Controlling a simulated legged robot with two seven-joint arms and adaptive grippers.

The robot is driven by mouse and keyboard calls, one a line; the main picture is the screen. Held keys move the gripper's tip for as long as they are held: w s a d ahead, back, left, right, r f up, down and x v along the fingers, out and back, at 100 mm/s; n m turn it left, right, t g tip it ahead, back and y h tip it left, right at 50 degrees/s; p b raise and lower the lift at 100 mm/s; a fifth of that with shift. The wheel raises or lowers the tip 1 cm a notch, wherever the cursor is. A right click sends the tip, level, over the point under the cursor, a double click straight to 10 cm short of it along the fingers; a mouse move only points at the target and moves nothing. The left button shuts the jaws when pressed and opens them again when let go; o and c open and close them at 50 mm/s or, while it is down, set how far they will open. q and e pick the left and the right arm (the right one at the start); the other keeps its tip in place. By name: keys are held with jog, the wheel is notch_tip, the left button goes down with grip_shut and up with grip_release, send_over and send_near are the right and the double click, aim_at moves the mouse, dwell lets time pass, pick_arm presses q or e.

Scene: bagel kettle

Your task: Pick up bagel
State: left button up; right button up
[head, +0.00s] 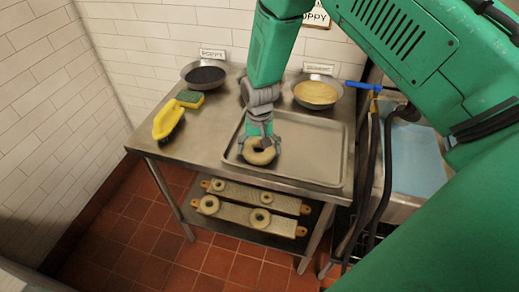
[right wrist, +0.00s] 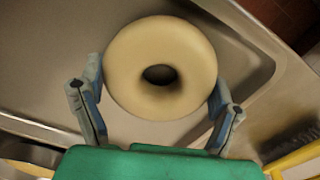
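A pale ring-shaped bagel (head: 261,157) is at the left part of the metal tray (head: 316,164) on the steel table. My right gripper (head: 259,146) points down at it from above. In the right wrist view the bagel (right wrist: 131,55) fills the space between the two fingers of the gripper (right wrist: 158,88), one at each side. The fingers look very near or against its outer edge; I cannot tell whether they press on it. I cannot tell whether the bagel rests on the tray or is just off it. My left gripper is not in view.
A dark-filled bowl (head: 205,76) and a pale-filled bowl (head: 316,93) stand at the back. A yellow brush (head: 168,120) and a sponge (head: 189,98) lie at the left. Several bagels sit on boards (head: 233,214) on the lower shelf. The tray's right half is clear.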

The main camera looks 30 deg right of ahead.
jog(key=shift+a, duration=0.15)
jog(key=shift+r, duration=0.1)
jog(key=shift+r, duration=0.35)
notch_tip(320, 180, up, 9)
jog(key=shift+b, duration=0.45)
